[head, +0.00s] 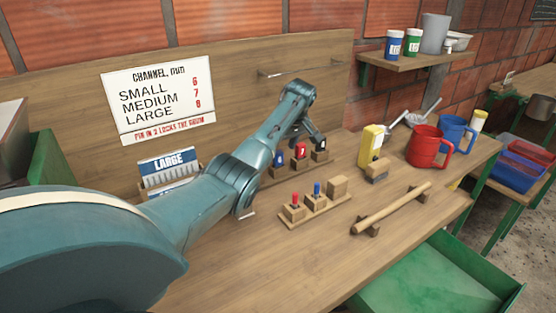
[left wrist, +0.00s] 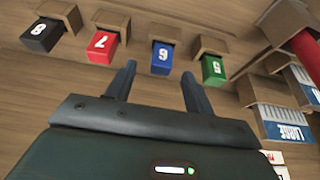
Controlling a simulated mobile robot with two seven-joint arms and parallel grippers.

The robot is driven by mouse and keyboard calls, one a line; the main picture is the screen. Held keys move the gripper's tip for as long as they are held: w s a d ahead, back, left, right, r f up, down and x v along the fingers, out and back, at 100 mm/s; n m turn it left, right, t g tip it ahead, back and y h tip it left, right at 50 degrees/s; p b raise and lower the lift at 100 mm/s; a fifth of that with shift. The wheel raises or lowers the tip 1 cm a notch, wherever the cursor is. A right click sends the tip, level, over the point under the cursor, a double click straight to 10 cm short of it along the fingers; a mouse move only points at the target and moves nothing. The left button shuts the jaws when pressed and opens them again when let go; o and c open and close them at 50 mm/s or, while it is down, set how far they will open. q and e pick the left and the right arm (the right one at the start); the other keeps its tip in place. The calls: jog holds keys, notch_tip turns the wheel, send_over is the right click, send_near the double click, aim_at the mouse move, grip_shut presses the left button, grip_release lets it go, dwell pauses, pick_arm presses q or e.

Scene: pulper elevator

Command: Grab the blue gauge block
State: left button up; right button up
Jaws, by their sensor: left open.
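The blue gauge block (left wrist: 162,59), marked 6, sits in a wooden holder in the left wrist view, second from the right in a row. In the head view the blue block (head: 279,159) stands in the row on the bench near the back board. My left gripper (left wrist: 158,70) is open and empty. In the left wrist view its two fingers point toward the row, with the blue block showing between their tips. In the head view the left gripper (head: 310,135) is above the row. I cannot tell its exact height. My right gripper is not in view.
In the left wrist view a red block (left wrist: 102,47) and a black block (left wrist: 42,35) sit left of the blue one, a green block (left wrist: 214,69) right.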

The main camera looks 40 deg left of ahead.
aim_at(279, 153)
pick_arm(q)
jog(key=shift+x, duration=2.95)
jog(key=shift+a+r, duration=0.1)
jog(key=shift+a, duration=0.05)
jog(key=c, duration=1.1)
